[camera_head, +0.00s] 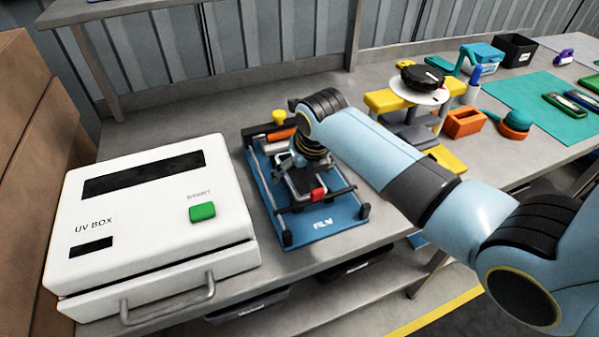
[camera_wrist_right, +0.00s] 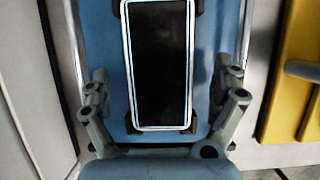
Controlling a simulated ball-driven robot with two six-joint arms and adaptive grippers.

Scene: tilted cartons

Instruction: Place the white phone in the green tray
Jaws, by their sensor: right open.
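A phone with a white frame and a dark screen (camera_wrist_right: 160,65) lies in the blue fixture (camera_wrist_right: 212,40) in the right wrist view. In the head view it shows only partly (camera_head: 305,181), under my right gripper (camera_head: 298,165). My right gripper is open, its fingers (camera_wrist_right: 165,103) apart on either side of the phone's near end, not closed on it. The head view shows a flat teal-green surface (camera_head: 520,97) at the far right with other phones on it; I cannot tell if this is the green tray. My left gripper is not in view.
A white UV box (camera_head: 150,215) stands left of the blue fixture. A yellow stand (camera_head: 388,101) with a black disc is to the right, with an orange box (camera_head: 464,122) beyond. A black bin (camera_head: 516,50) stands at the back right.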

